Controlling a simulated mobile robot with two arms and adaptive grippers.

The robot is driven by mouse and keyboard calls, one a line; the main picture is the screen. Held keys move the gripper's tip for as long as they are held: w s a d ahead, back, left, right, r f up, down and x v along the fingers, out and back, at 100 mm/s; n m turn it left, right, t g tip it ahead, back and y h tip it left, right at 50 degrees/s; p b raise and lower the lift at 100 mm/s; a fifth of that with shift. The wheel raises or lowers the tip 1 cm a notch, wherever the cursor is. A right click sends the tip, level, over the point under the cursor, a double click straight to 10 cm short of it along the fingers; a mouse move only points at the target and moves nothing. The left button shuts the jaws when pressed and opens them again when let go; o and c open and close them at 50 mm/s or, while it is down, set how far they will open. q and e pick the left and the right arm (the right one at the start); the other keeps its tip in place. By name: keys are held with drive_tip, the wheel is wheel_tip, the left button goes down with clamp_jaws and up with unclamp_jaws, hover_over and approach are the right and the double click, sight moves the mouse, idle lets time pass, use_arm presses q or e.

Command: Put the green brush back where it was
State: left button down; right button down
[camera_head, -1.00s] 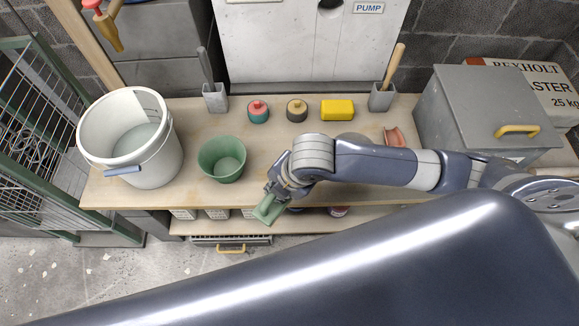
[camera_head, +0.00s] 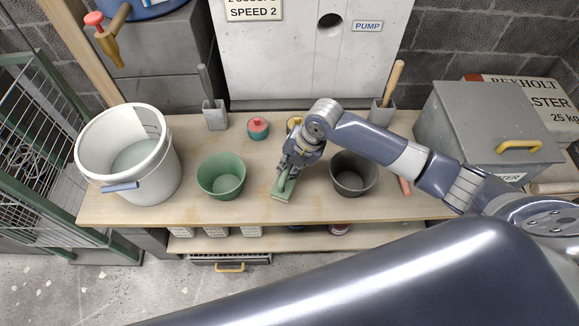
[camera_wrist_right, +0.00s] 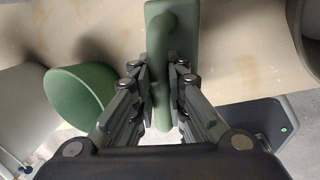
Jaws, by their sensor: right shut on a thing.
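The green brush (camera_head: 283,190) has a flat rectangular body and a bar handle. My right gripper (camera_head: 292,168) is shut on its handle, between the green bucket and the dark bucket. The brush is over the front half of the wooden bench; I cannot tell whether it touches the top. In the right wrist view the brush (camera_wrist_right: 160,70) runs up between the two fingers of my right gripper (camera_wrist_right: 163,85). My left gripper is not in view.
A green bucket (camera_head: 221,175) stands left of the brush, a dark grey bucket (camera_head: 353,173) right. A large white bucket (camera_head: 130,160) stands at the bench's left end. A grey metal box (camera_head: 480,130) is at the right. Bare bench (camera_head: 245,208) shows near the front edge.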

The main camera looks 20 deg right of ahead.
drive_tip(key=shift+w+d+f, duration=0.1)
drive_tip(key=shift+w+d, duration=0.2)
drive_tip(key=shift+w, duration=0.5)
drive_tip(key=shift+f, duration=1.75)
drive_tip(key=shift+f, duration=0.15)
drive_tip(key=c, duration=1.6)
unclamp_jaws()
drive_tip(key=shift+s, duration=0.1)
drive_tip(key=shift+d, duration=0.1)
drive_tip(key=v, duration=1.2)
drive_tip(key=shift+p, duration=0.4)
